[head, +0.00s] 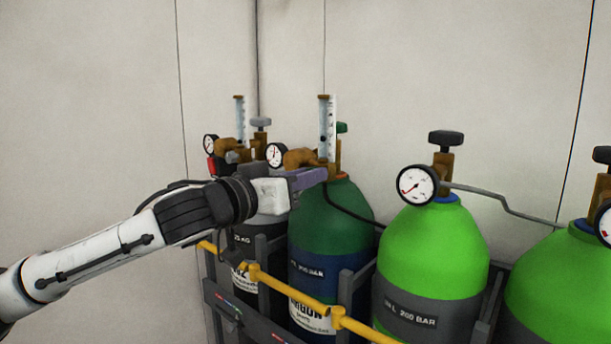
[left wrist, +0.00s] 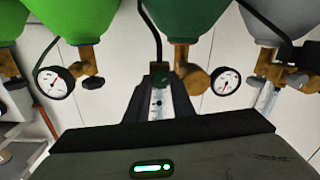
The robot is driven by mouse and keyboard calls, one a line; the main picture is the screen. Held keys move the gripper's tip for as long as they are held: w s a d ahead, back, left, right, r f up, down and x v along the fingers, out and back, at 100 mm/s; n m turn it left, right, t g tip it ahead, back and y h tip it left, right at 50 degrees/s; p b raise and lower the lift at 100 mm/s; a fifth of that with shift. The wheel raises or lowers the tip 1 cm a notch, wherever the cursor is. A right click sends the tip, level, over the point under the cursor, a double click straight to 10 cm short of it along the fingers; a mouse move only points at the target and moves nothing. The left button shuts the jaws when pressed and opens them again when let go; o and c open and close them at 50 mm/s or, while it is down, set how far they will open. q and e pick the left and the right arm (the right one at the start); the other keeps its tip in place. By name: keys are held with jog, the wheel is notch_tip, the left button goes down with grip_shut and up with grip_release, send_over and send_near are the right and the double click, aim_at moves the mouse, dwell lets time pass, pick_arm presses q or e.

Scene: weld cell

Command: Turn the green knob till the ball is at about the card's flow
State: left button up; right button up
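The flow tube (head: 323,122) stands upright on a brass regulator (head: 303,157) at the dark green cylinder (head: 333,218). A small dark ball (head: 322,139) sits in the tube's lower half; it also shows in the left wrist view (left wrist: 158,102), which is upside down. My left gripper (head: 318,176) is at the foot of this tube. In the left wrist view its fingers (left wrist: 160,80) lie either side of a small dark green part, seemingly the knob; contact is unclear. The head view hides this part. A green handwheel (head: 342,127) shows behind the tube. I cannot make out a flow card. My right gripper is out of view.
A second flow tube (head: 239,117) and gauge stand left, on the grey cylinder. Bright green cylinders (head: 433,245) with a gauge (head: 416,185) stand right. A yellow bar (head: 290,290) crosses the rack front. A black hose (head: 350,212) hangs right of the gripper.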

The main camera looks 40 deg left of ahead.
pick_arm(q)
grip_shut()
jog(key=n+b, duration=0.1)
jog(key=n, duration=0.2)
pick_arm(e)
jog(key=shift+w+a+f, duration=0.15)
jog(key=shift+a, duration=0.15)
pick_arm(q)
jog(key=shift+r, duration=0.1)
jog(key=shift+o, duration=1.4)
grip_release()
